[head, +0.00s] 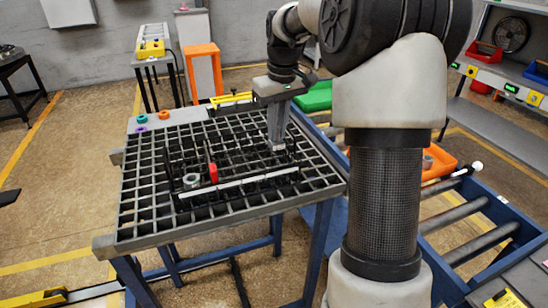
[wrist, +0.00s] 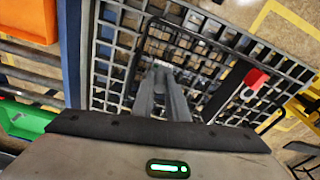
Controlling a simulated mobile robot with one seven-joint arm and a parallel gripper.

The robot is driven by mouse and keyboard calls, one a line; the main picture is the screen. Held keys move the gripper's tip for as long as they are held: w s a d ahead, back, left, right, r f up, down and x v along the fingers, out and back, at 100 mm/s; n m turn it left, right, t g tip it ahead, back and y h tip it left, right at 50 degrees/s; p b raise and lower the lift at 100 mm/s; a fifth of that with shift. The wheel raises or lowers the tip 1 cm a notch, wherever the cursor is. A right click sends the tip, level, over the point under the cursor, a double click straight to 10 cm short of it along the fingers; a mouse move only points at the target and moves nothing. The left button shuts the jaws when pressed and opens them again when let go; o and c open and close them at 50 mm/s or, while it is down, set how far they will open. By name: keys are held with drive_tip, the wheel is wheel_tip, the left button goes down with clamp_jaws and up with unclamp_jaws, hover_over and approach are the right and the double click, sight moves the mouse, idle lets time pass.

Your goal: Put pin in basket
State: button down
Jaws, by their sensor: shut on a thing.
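My gripper (head: 278,145) points down over the right part of the grate-topped table. Its two long grey fingers are close together in the wrist view (wrist: 161,72), shut on a small pale piece at their tips, which I take to be the pin (wrist: 161,65). The fingers hide most of it. The basket (head: 240,184) is a dark open wire frame with a pale front rail, lying on the grate. The fingertips are over the basket's right rear part; I cannot tell how high above it.
A red upright part (head: 212,171) and a grey ring (head: 191,181) stand at the basket's left side. The grate (head: 140,195) is bare to the left. Small coloured rings (head: 142,119) lie on a plate behind. A blue roller conveyor (head: 470,220) with an orange tray (head: 440,163) is at right.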

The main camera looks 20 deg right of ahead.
sight(278, 148)
wheel_tip(278, 148, down, 8)
drive_tip(key=shift+s+r+b, duration=0.1)
drive_tip(key=shift+r+b, duration=0.05)
drive_tip(key=shift+b, duration=0.25)
drive_tip(key=c, duration=1.7)
unclamp_jaws()
drive_tip(key=shift+c, duration=0.2)
wheel_tip(278, 148, up, 12)
drive_tip(key=s+p, duration=0.1)
drive_tip(key=shift+s+d, duration=0.15)
drive_tip(key=shift+s, duration=0.1)
